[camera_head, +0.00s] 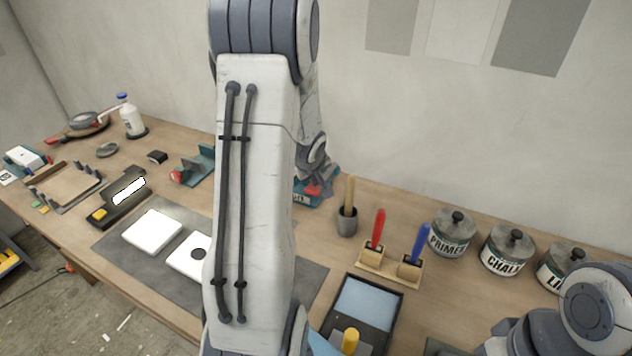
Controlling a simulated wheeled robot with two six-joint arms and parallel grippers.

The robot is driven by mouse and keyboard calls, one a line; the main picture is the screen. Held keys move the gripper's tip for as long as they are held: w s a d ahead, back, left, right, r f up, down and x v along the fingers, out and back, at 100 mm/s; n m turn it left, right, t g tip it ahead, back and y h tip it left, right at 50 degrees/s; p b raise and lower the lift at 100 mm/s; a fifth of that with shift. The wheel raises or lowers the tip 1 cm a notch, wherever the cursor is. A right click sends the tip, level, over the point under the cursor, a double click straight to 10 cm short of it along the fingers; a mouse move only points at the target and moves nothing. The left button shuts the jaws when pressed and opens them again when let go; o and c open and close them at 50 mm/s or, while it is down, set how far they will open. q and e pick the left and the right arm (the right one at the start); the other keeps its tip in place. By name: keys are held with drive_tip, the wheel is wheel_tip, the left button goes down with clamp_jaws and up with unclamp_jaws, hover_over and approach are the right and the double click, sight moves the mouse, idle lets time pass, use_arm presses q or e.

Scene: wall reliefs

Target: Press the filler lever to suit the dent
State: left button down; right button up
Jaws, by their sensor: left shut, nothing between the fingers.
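A white panel (186,257) with a dark round spot (198,254), which may be the dent, lies on the grey mat, partly behind my arm. A plain white panel (152,231) lies to its left. A teal device with a red part (301,197) stands at the back of the bench, largely hidden by my arm; I cannot tell whether it holds the filler lever. My left gripper (322,180) is shut and empty, close to this device; whether they touch is unclear. My right arm shows at the lower right, but its gripper is out of view.
Right of my arm are a cup with a stick (347,222), red (377,230) and blue (420,243) handled tools in wooden blocks, and several labelled jars (453,235). A black tray (386,305) is in front. Another teal device (199,167) stands left.

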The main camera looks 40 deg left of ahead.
sight(315, 189)
use_arm(q)
drive_tip(key=shift+s+d+f+b, duration=0.1)
drive_tip(key=shift+s+f+b, duration=0.15)
drive_tip(key=shift+f+b, duration=0.55)
drive_tip(key=shift+s+f+b, duration=0.2)
drive_tip(key=shift+f+b, duration=0.55)
drive_tip(key=shift+f, duration=0.05)
idle(1.1)
drive_tip(key=shift+r, duration=0.15)
idle(0.4)
drive_tip(key=shift+w+a+r+p, duration=0.1)
drive_tip(key=shift+w+r+p, duration=0.15)
drive_tip(key=shift+r+p, duration=0.85)
drive_tip(key=shift+w+a+r+p, duration=0.1)
drive_tip(key=shift+w+r+p, duration=0.2)
drive_tip(key=shift+r+p, duration=0.75)
drive_tip(key=shift+w+r+p, duration=0.25)
drive_tip(key=shift+r+p, duration=0.6)
drive_tip(key=shift+p, duration=0.4)
drive_tip(key=r+p, duration=0.2)
drive_tip(key=w+r+p, duration=0.1)
drive_tip(key=r+p, duration=0.1)
drive_tip(key=p, duration=0.1)
drive_tip(key=shift+w+a+r, duration=0.1)
drive_tip(key=shift+a+r, duration=0.05)
drive_tip(key=shift+r, duration=0.25)
